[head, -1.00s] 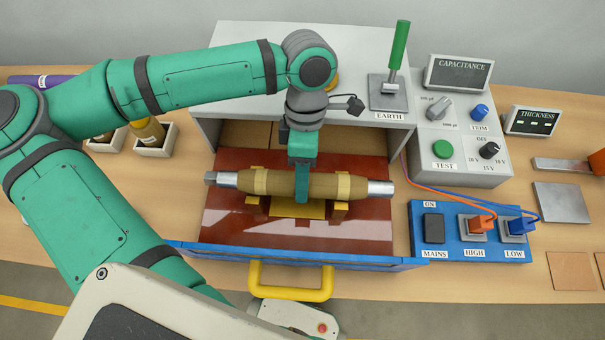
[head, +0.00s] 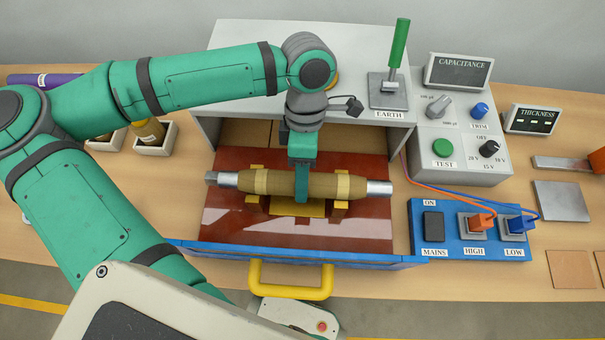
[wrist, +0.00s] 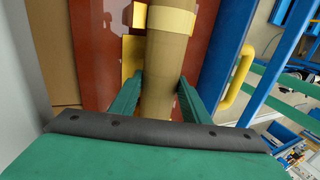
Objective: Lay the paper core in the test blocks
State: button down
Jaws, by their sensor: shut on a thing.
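My gripper (head: 302,193) points down and is shut around the core's middle. In the wrist view, the core (wrist: 164,62) runs between both green fingers of my gripper (wrist: 156,95); the fingertips' undersides are hidden.
The blocks stand on a red-brown board (head: 300,236) inside a grey enclosure (head: 250,38). A blue front rail (head: 370,264) with a yellow handle (head: 291,291) borders it. A green earth lever (head: 399,43) stands behind right. The mains panel (head: 433,252) is at right.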

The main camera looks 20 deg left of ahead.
jog(key=c, duration=0.9)
grip_release()
jog(key=v, duration=1)
jog(key=shift+w+r, duration=0.15)
jog(key=shift+r, duration=0.2)
